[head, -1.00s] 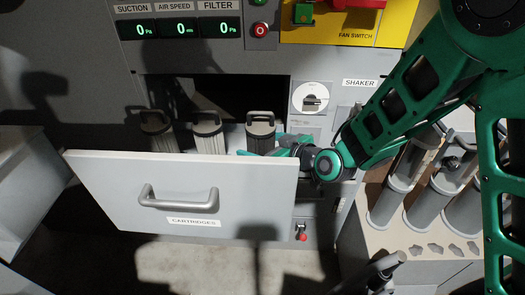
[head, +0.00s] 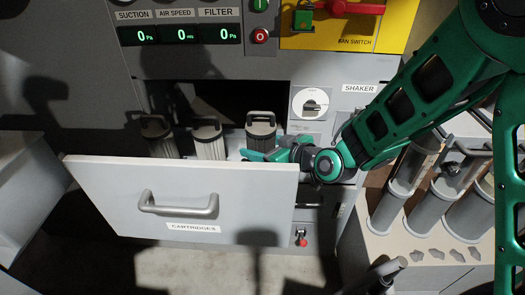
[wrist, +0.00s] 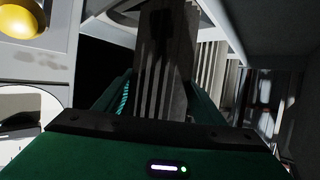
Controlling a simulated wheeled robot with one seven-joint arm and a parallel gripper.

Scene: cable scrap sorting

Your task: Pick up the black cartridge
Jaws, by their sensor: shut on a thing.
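Three pleated cartridges with dark looped handles stand in the open drawer (head: 125,180) in the head view: left (head: 156,133), middle (head: 208,138) and right (head: 260,130). The right one looks dark grey; shadow makes the left one's shade hard to judge. My gripper (head: 262,156) reaches in from the right, low at the right cartridge, and is shut on it. In the wrist view this cartridge (wrist: 166,75) stands upright between the green fingers. Its lower part is hidden behind the drawer front in the head view.
The dark cabinet opening (head: 225,98) lies behind the cartridges. The shaker panel (head: 312,103) is close to the right of the held cartridge. Clear cylinders (head: 385,205) stand in a rack at the far right. The drawer handle (head: 180,205) juts out in front.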

